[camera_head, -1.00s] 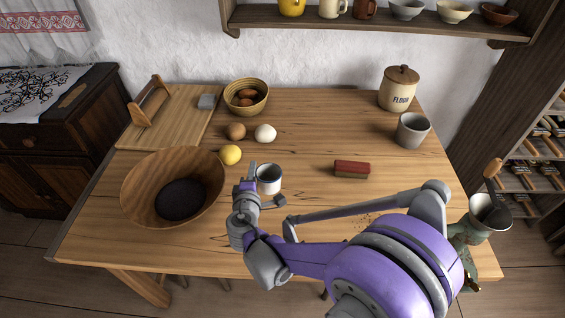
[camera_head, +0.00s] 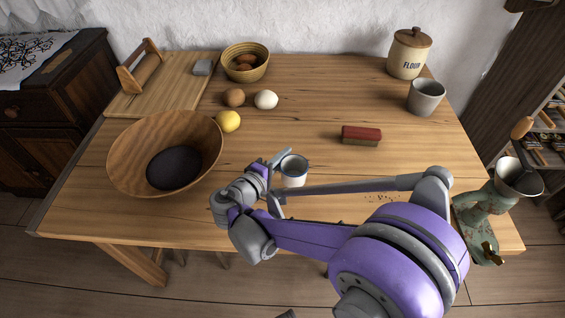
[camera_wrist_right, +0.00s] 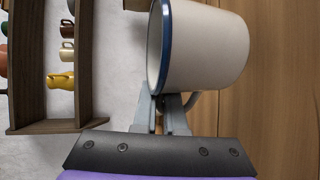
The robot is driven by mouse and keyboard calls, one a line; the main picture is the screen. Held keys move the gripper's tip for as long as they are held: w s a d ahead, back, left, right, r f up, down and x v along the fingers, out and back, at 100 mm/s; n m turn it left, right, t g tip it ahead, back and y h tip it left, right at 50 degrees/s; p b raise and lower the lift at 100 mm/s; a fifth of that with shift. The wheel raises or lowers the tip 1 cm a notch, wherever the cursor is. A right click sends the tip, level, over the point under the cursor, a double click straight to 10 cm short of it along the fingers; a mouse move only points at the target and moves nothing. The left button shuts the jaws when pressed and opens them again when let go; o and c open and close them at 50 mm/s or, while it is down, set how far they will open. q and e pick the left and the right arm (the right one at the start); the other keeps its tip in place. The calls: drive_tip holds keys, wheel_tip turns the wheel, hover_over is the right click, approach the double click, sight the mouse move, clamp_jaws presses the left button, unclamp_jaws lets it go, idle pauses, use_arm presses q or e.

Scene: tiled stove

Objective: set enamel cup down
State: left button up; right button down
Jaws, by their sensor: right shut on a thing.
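The enamel cup (camera_head: 294,172), white with a blue rim, is upright over the front middle part of the wooden table (camera_head: 310,115). My right gripper (camera_head: 279,163) is at the cup's left side and shut on its handle. In the right wrist view the cup (camera_wrist_right: 205,48) appears sideways, its rim to the left, and the fingers (camera_wrist_right: 172,115) close on the handle (camera_wrist_right: 193,100). I cannot tell whether the cup's base touches the table.
A red-topped brush (camera_head: 361,134) lies to the right, with a grey cup (camera_head: 425,97), flour jar (camera_head: 409,53) and grinder (camera_head: 490,215) farther right.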

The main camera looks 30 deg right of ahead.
sight(283, 164)
drive_tip(key=shift+f+b, duration=0.4)
drive_tip(key=shift+f, duration=1.3)
drive_tip(key=shift+f, duration=0.1)
drive_tip(key=c, duration=1)
unclamp_jaws()
drive_tip(key=shift+r, duration=0.2)
drive_tip(key=p+v, duration=0.1)
drive_tip(key=v, duration=1.1)
